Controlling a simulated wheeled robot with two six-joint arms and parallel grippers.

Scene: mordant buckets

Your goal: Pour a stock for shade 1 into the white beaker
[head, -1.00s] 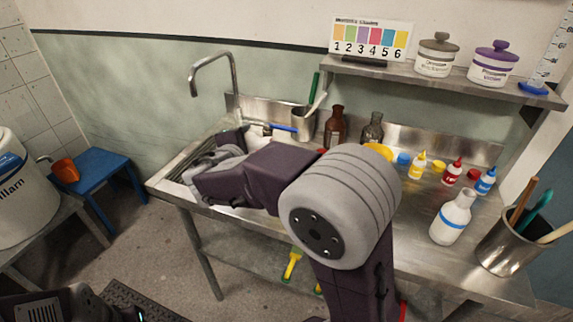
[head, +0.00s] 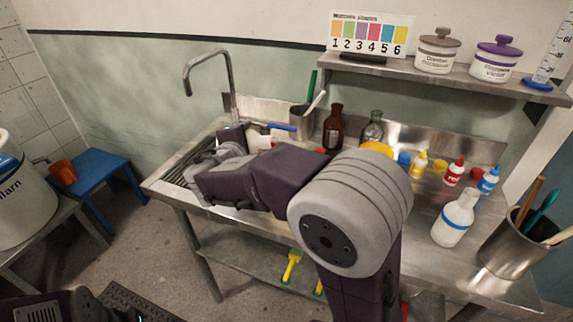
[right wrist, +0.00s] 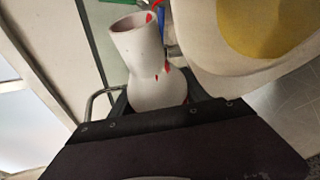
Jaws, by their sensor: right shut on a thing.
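My right gripper (right wrist: 160,104) is shut on a white bottle (right wrist: 140,52) with an open mouth and red drips on its neck and side. The bottle is tilted in the right wrist view. Beside it, at the right, is a large white vessel (right wrist: 200,60) with yellow inside, probably the white beaker. I cannot tell whether the two touch. A shade chart (head: 370,34) numbered 1 to 6 stands on the shelf. My left gripper is not in view.
Yellow (head: 421,162), red (head: 454,172) and blue (head: 489,179) squeeze bottles stand on the right counter. A white bottle with a blue band (head: 455,219) and a metal tool cup (head: 512,250) stand nearer. A brown bottle (head: 333,130) is at the back. The tap (head: 229,82) rises behind the sink.

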